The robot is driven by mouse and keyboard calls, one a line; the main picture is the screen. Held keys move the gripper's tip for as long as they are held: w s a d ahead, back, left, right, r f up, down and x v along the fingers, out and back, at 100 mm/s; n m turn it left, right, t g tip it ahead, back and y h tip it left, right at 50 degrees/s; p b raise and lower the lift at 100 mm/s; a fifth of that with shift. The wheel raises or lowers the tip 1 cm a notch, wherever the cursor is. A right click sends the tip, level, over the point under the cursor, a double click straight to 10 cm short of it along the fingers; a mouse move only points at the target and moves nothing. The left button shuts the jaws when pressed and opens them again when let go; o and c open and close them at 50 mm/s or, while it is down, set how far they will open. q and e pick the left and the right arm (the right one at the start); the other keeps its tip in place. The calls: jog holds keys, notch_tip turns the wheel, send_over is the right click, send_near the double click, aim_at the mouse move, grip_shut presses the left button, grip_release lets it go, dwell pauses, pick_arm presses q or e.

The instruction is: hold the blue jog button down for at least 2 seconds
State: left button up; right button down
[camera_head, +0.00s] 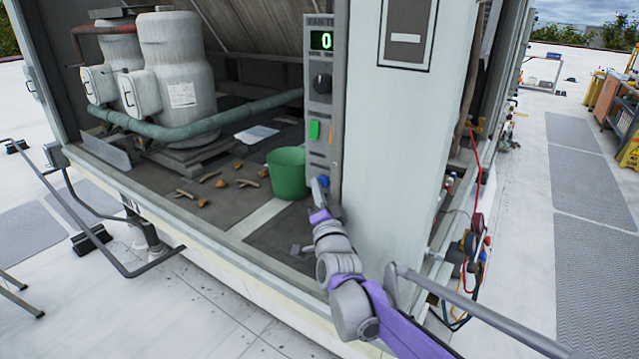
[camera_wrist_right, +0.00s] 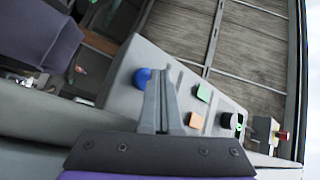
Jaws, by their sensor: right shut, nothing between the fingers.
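The blue jog button (camera_head: 323,181) sits low on the narrow grey control panel (camera_head: 318,155), just above my right gripper (camera_head: 318,192). In the right wrist view the round blue button (camera_wrist_right: 142,77) shows just left of my shut, empty fingers (camera_wrist_right: 163,85), partly hidden behind them. I cannot tell whether the fingertips touch it. The panel's display (camera_head: 321,40) reads 0 in green. A black knob (camera_head: 322,83) and a green button (camera_head: 314,129) are higher up the panel. My left gripper is out of view.
A green bucket (camera_head: 287,174) stands left of the panel, close to my gripper. Brown debris (camera_head: 215,183) lies on the housing floor. Grey compressors (camera_head: 178,80) and a green pipe (camera_head: 205,125) are at the back left. A pale housing wall (camera_head: 390,170) rises right of the panel.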

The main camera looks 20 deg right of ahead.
jog(key=shift+s+d+f, duration=0.1)
jog(key=shift+d+f, duration=0.2)
jog(key=s+a, duration=0.3)
jog(key=a, duration=0.1)
jog(key=shift+s+b, duration=0.15)
jog(key=shift+b, duration=0.25)
dwell(0.3)
jog(key=s+f+n+g+y, duration=0.1)
jog(key=s+f+n+g, duration=0.5)
jog(key=s+f, duration=0.7)
jog(key=s+f+n+g+y, duration=0.1)
jog(key=s+f+n+g, duration=0.6)
jog(key=s+f, duration=0.7)
jog(key=s+g, duration=0.2)
jog(key=s, duration=0.4)
jog(key=shift+s+y, duration=0.3)
jog(key=shift+s, duration=0.05)
